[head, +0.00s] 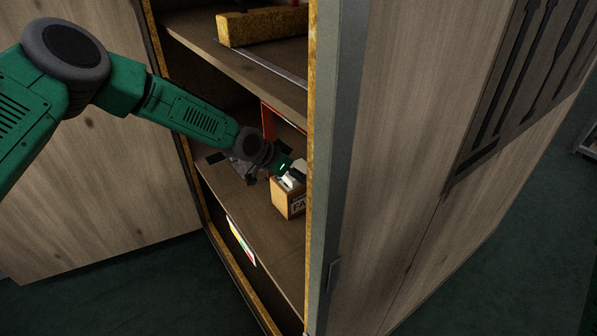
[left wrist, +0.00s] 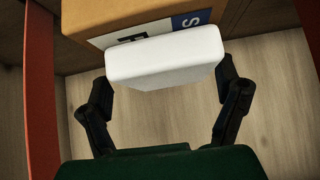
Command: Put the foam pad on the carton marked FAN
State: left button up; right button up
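The foam pad (left wrist: 165,57) is a white block with rounded edges. In the left wrist view it sits between the fingertips of my left gripper (left wrist: 164,78), which touch its two ends. In the head view the pad (head: 294,178) shows as a small white piece at the left gripper (head: 285,174), over the top of a brown carton (head: 281,199). The carton's front label reads "FA", its rest cut off by the cabinet edge. In the left wrist view a carton (left wrist: 95,15) with white and blue labels lies beyond the pad. I cannot tell whether they touch. My right gripper is not in view.
The carton stands on a cabinet shelf (head: 258,222) with a coloured label on its front edge. An upper shelf (head: 225,52) holds a yellow block (head: 262,27). The cabinet's upright edge (head: 320,150) hides the right side. A red frame (head: 284,113) stands behind.

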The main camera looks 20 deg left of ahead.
pick_arm(q)
jog(key=s+a+r+p, duration=0.1)
jog(key=a+r, duration=0.1)
jog(key=shift+s+a+r+p, duration=0.4)
jog(key=d+p+v, duration=0.1)
jog(key=p+v, duration=0.2)
jog(key=v, duration=0.4)
jog(key=s+d+f+n+g, duration=0.2)
jog(key=s+f, duration=0.4)
jog(key=s, duration=0.4)
jog(key=s+d+f+n+g, duration=0.1)
jog(key=s+d+f, duration=0.2)
jog(key=s+f, duration=0.45)
jog(key=s+a+f+n+g+y, duration=0.1)
jog(key=s+a, duration=0.3)
jog(key=s, duration=0.8)
jog(key=s+a+f+n+g+y, duration=0.1)
jog(key=s+a+n+g+y, duration=0.1)
jog(key=s, duration=1)
jog(key=a+n+y, duration=0.1)
jog(key=a+y, duration=0.1)
jog(key=a, duration=0.1)
jog(key=shift+a+f+y, duration=0.2)
jog(key=shift+y, duration=0.1)
